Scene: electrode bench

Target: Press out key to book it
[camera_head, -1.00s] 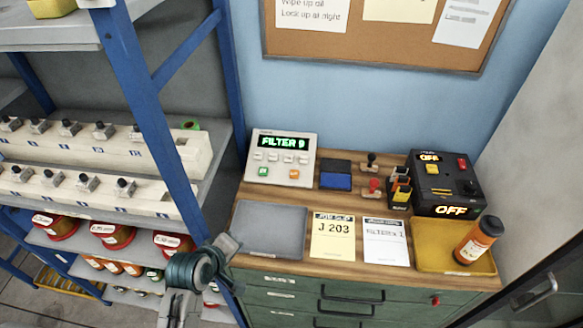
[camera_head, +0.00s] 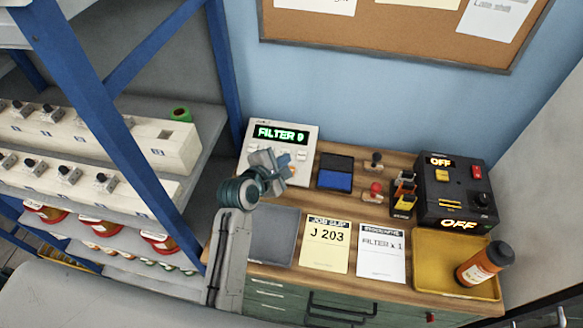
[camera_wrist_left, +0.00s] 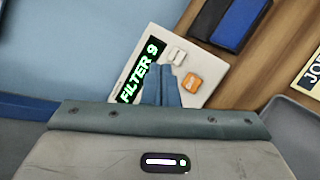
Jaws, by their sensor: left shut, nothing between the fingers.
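The booking terminal (camera_head: 310,150) is a pale box on the back left of the bench. Its green display (camera_head: 281,133) reads "FILTER 9". In the left wrist view, an orange key (camera_wrist_left: 191,82) and a pale key (camera_wrist_left: 177,56) show on the terminal (camera_wrist_left: 212,72). I cannot read the key labels. My left gripper (camera_head: 284,166) is in front of the terminal and covers most of its lower keys. Its shut, empty fingers (camera_wrist_left: 161,80) show beside the orange key; I cannot tell whether they touch the panel. My right gripper is out of view.
A grey tray (camera_head: 272,240) lies below my left arm. The job slip (camera_head: 325,243), a white card (camera_head: 381,250) and a yellow tray (camera_head: 440,282) holding an orange bottle (camera_head: 482,262) are along the front. A blue-framed shelf (camera_head: 85,110) stands close on the left.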

